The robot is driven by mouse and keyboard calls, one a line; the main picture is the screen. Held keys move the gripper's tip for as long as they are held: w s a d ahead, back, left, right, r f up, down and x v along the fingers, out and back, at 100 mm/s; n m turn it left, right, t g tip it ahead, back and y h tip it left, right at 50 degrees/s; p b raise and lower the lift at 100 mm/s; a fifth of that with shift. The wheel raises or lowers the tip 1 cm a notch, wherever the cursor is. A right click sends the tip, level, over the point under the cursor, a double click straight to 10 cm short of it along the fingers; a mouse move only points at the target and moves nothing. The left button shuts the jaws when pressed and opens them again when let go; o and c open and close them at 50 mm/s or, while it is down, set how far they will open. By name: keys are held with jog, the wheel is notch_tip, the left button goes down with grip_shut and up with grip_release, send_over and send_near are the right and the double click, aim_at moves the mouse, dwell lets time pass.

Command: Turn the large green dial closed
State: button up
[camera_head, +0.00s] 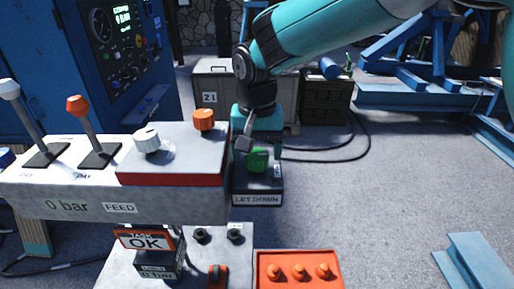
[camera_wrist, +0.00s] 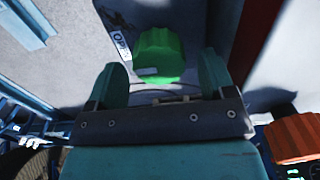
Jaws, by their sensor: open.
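The large green dial (camera_head: 257,160) sits on a dark box labelled LET DOWN (camera_head: 257,199), right of the white control console. In the wrist view the green dial (camera_wrist: 156,55) lies just ahead of my gripper, between its two fingers in the picture. A small label reading OPEN, partly cut off, is beside it. My gripper (camera_head: 262,150) is over the dial from above and behind; it also shows in the wrist view (camera_wrist: 165,80) with its teal fingers apart. Contact between the fingers and the dial cannot be told.
The console (camera_head: 120,205) with two levers, a white knob (camera_head: 147,140) and an orange knob (camera_head: 204,120) stands close left of my gripper. An orange tray (camera_head: 298,284) with pegs is in front. Crates stand behind; open floor lies right.

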jog(key=shift+f, duration=0.55)
jog(key=c, duration=0.9)
